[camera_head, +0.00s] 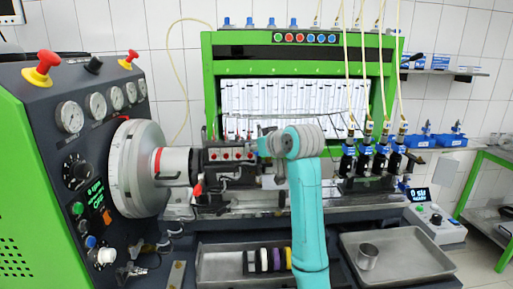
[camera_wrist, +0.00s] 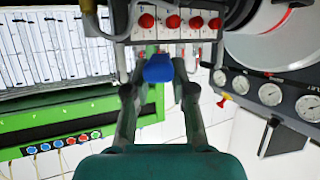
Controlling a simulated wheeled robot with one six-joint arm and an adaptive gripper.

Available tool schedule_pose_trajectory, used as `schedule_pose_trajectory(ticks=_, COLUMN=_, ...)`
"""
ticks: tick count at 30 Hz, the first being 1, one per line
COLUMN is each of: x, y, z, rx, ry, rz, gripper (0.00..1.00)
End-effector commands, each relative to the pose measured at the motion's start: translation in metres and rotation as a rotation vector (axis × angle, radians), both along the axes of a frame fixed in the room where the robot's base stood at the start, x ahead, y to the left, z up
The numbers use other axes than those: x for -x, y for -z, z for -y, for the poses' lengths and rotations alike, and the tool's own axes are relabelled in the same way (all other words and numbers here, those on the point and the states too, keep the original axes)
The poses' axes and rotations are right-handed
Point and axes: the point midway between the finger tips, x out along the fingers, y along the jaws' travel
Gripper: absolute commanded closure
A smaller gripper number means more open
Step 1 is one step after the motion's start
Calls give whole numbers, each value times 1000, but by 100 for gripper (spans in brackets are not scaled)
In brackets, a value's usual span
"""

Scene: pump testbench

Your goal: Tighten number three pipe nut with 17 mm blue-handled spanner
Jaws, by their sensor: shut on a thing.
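My gripper (camera_wrist: 158,82) is shut on the blue-handled spanner (camera_wrist: 158,69), seen in the wrist view between the fingertips. The blue handle points toward the pump block (camera_wrist: 165,30); the spanner's jaw end is not clear, and whether it touches a nut cannot be told. The pump block carries a row of several red-capped fittings (camera_wrist: 172,22), with pipes at its edge. Which nut is number three cannot be read. In the head view the pump (camera_head: 228,168) sits mid-bench, with its red caps visible. My teal arm reaches up in front of the bench and hides the gripper and spanner there.
A large grey flywheel (camera_head: 134,168) stands left of the pump. Injectors with yellow hoses (camera_head: 367,140) stand at the right. A tray with coloured rings (camera_head: 222,262) and a tray with a metal cup (camera_head: 410,262) lie in front. Thin pipes run close around the pump.

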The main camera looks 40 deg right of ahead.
Motion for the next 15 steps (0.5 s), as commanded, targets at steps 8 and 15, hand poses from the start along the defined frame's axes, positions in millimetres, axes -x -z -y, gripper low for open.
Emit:
schedule_pose_trajectory(ticks=8, x=0, y=0, z=0, rx=0, ry=0, rz=1, gripper=100)
schedule_pose_trajectory(ticks=15, x=-5, y=-1, z=1, rx=0, ry=0, rz=1, gripper=100)
